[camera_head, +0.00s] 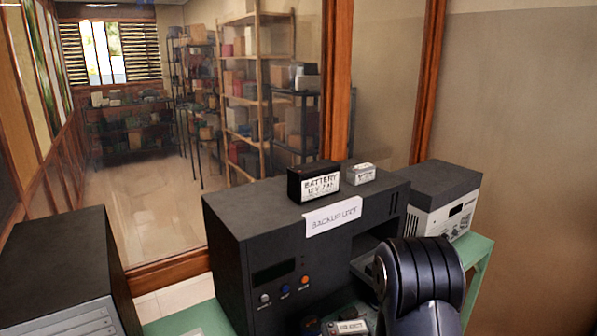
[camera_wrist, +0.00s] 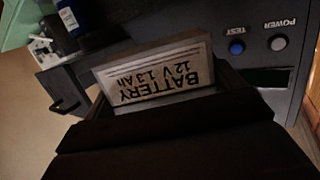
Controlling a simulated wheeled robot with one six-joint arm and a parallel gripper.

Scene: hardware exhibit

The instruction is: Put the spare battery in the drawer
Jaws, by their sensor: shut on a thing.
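The battery (camera_wrist: 155,72), a pale flat block labelled "BATTERY 12V 1.3Ah", shows upside down in the wrist view. My gripper (camera_wrist: 165,88) is shut on it, with dark finger parts at both sides. A grey, white-labelled thing (camera_head: 350,327) at the bottom of the head view may be this battery; I cannot be sure. My arm hides part of that area. A dark drawer-like part with a handle (camera_wrist: 66,100) juts from the black unit (camera_head: 275,240) at the left of the wrist view. Its inside is mostly hidden.
A black battery (camera_head: 314,180) and a small pale battery (camera_head: 361,173) stand on the unit. Buttons (camera_wrist: 237,47) are on its front. A blue item (camera_wrist: 66,18) and white parts (camera_wrist: 42,48) lie near the drawer-like part. Other devices (camera_head: 440,198) flank the unit on a green table (camera_head: 480,250).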

